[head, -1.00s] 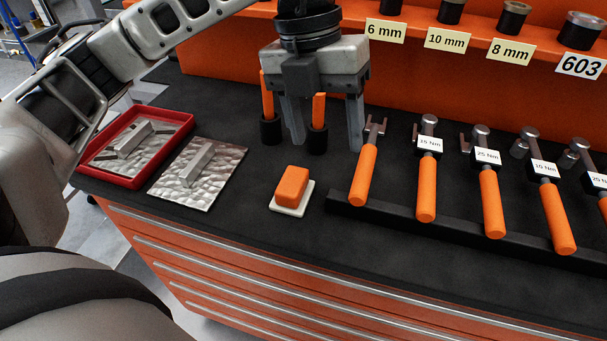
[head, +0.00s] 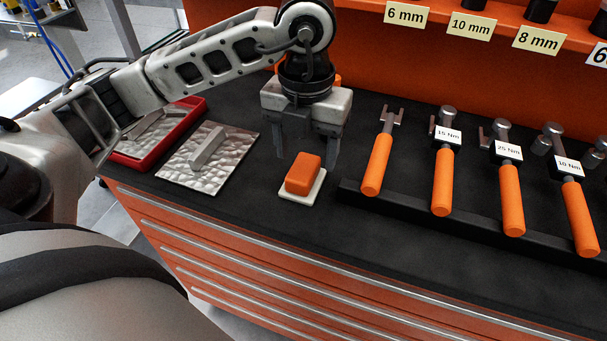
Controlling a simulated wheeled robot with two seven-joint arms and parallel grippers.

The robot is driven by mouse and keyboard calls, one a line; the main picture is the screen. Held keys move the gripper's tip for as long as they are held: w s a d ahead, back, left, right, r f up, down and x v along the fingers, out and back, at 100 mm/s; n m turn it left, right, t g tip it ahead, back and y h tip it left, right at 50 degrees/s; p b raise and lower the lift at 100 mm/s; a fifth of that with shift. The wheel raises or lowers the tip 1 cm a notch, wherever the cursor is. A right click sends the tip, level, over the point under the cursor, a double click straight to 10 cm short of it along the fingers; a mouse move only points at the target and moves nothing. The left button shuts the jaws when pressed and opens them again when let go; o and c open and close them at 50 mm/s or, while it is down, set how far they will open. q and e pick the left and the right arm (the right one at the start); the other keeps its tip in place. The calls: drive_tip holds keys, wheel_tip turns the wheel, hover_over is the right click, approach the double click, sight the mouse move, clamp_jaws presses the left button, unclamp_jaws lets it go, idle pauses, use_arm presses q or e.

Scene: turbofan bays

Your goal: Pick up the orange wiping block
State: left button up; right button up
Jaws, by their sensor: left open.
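The orange wiping block (head: 304,172) lies on a small white pad (head: 301,197) on the black bench top, near the front edge. My left gripper (head: 304,152) points down just behind and above the block. Its two fingers are spread apart with nothing between them, one toward the left and one toward the right of the block. The fingertips appear to be apart from the block. My right gripper does not show.
A metal plate with a bar (head: 222,170) and a red tray (head: 133,161) lie to the left. Labelled sockets stand on the orange shelf (head: 460,45) behind. The bench front is clear.

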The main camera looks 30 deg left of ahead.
sight(303, 167)
use_arm(q)
drive_tip(key=f, duration=0.3)
drive_tip(key=shift+s+a+f, duration=0.15)
drive_tip(key=shift+s+f, duration=0.05)
drive_tip(key=shift+f, duration=0.35)
drive_tip(key=c, duration=1.1)
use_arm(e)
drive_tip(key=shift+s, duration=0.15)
use_arm(q)
drive_tip(key=shift+r, duration=0.1)
